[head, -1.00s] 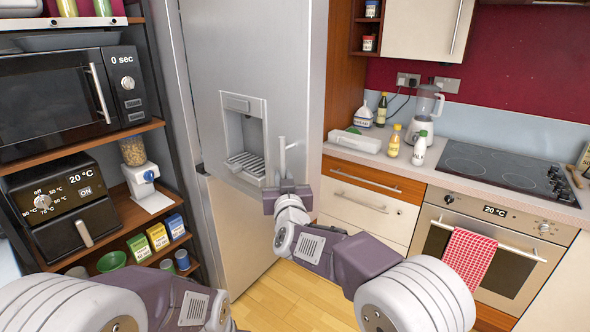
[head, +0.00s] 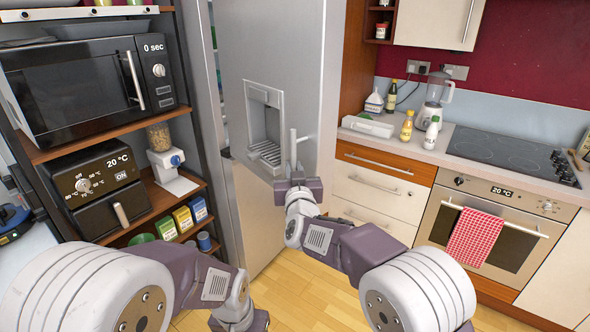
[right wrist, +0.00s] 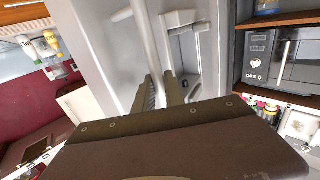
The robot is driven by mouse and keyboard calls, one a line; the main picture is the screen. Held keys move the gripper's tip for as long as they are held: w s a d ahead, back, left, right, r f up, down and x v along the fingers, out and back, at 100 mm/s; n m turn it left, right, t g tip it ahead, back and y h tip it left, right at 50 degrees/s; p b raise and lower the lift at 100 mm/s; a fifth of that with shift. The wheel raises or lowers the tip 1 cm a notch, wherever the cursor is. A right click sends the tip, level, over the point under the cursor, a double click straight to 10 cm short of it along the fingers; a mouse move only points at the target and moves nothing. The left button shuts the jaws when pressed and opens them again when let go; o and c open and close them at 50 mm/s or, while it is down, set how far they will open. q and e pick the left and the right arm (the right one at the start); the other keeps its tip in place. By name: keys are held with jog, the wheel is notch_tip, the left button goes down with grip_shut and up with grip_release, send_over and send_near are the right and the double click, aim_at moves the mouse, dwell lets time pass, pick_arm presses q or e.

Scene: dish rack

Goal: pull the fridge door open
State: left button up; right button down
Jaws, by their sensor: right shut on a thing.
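The silver fridge door (head: 285,60) stands slightly ajar, with a narrow gap along its left edge where the inside shows. Its upright handle (head: 293,150) is near the water dispenser. My right gripper (head: 295,178) is at the handle's lower part and shut on it. In the right wrist view the handle (right wrist: 142,35) runs down between the fingers (right wrist: 165,92); the exact contact is partly hidden. My left arm comes in at the bottom left; only part of its gripper body shows at the bottom edge, with the fingers cut off.
A shelf unit with a microwave (head: 85,85) and an air fryer (head: 100,190) stands close on the left. A counter with drawers (head: 375,185) and an oven (head: 490,235) is on the right. The wooden floor (head: 310,290) before the fridge is clear.

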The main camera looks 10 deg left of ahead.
jog(key=shift+r, duration=0.4)
jog(key=c, duration=1.4)
grip_release()
jog(key=shift+a+f, duration=0.1)
jog(key=shift+w+a+f, duration=0.1)
jog(key=shift+a+f, duration=0.05)
jog(key=b+v, duration=0.1)
jog(key=v, duration=0.8)
